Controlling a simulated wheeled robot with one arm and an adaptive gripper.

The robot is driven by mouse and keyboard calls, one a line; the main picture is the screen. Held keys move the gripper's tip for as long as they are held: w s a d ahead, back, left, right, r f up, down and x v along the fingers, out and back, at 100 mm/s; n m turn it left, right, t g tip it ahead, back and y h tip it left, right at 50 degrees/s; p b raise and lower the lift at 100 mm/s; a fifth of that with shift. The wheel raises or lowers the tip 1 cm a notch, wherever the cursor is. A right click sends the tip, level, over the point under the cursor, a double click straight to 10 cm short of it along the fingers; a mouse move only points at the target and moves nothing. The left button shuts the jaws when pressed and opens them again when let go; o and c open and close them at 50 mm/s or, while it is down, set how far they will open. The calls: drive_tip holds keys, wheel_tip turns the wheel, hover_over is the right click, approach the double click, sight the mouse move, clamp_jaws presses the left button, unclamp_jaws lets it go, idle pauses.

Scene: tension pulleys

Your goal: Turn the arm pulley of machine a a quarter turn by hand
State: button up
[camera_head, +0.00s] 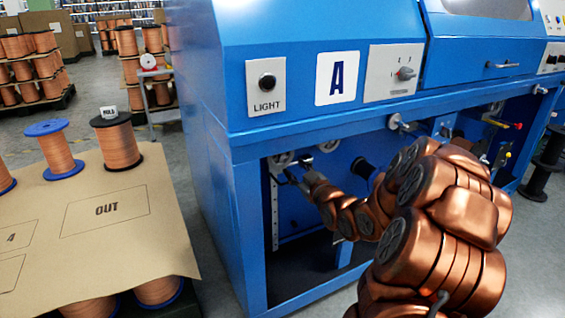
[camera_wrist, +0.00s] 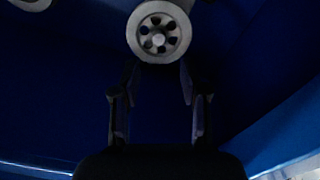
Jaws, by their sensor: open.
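Machine A (camera_head: 218,60) is a large blue cabinet with an "A" plate. In the wrist view a light grey pulley (camera_wrist: 159,37) with several round holes sits at the top centre, just beyond the fingertips. My gripper (camera_wrist: 158,75) is open, with one finger on each side below the pulley and nothing between them. I cannot tell whether a fingertip touches its rim. In the head view my gripper (camera_head: 292,176) reaches into the machine's open bay. A grey pulley (camera_head: 281,160) shows at the bay's upper left, and another round part (camera_head: 329,146) is to its right.
A second grey round part (camera_wrist: 32,3) is cut off at the wrist view's top left. The bay's blue frame post (camera_head: 243,220) stands left of my gripper. A brown-topped table (camera_head: 150,225) with copper spools stands further left.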

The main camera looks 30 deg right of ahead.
sight(283, 157)
drive_tip(key=w, duration=0.1)
drive_tip(key=w+b, duration=0.1)
drive_tip(key=w, duration=0.3)
drive_tip(key=shift+w+d+f, duration=0.15)
drive_tip(key=shift+w+d, duration=0.05)
drive_tip(key=shift+d, duration=0.1)
drive_tip(key=shift+w+d+b, duration=0.1)
drive_tip(key=shift+w+b, duration=0.3)
drive_tip(key=shift+w, duration=0.6)
drive_tip(key=shift+c, duration=0.4)
clamp_jaws()
